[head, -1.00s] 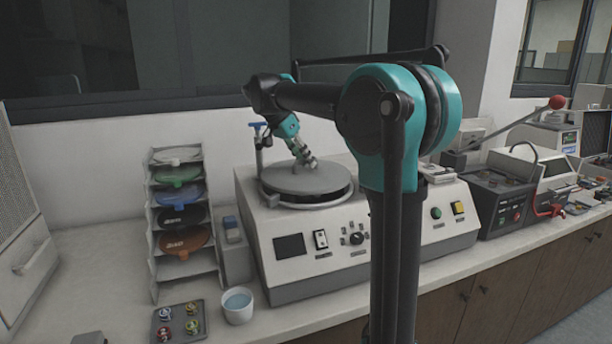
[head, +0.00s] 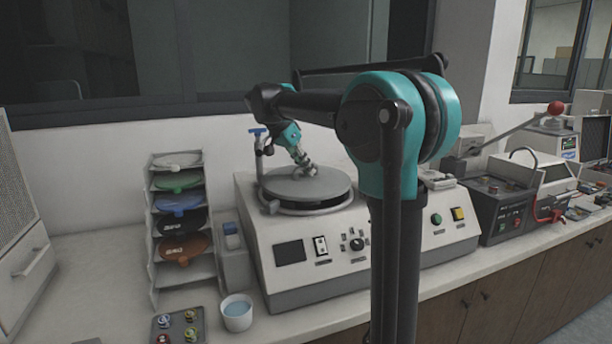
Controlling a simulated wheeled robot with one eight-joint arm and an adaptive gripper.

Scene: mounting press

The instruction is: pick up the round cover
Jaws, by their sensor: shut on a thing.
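The round cover (head: 290,187) is a flat grey disc with a raised middle. It lies over the round bowl on top of the white bench machine (head: 262,262) in the head view. My gripper (head: 309,171) reaches down from the upper left and is shut on the cover's raised middle part. The fingertips are small here and partly merge with the cover's grey. A narrow gap shows under the cover's front edge; I cannot tell whether it is fully clear of the bowl.
A blue-handled tap (head: 258,133) stands close behind the cover at the left. A rack of coloured discs (head: 152,245), a white cup of blue liquid (head: 237,312) and a small tray (head: 178,334) stand to the left. A dark control box (head: 503,205) stands to the right.

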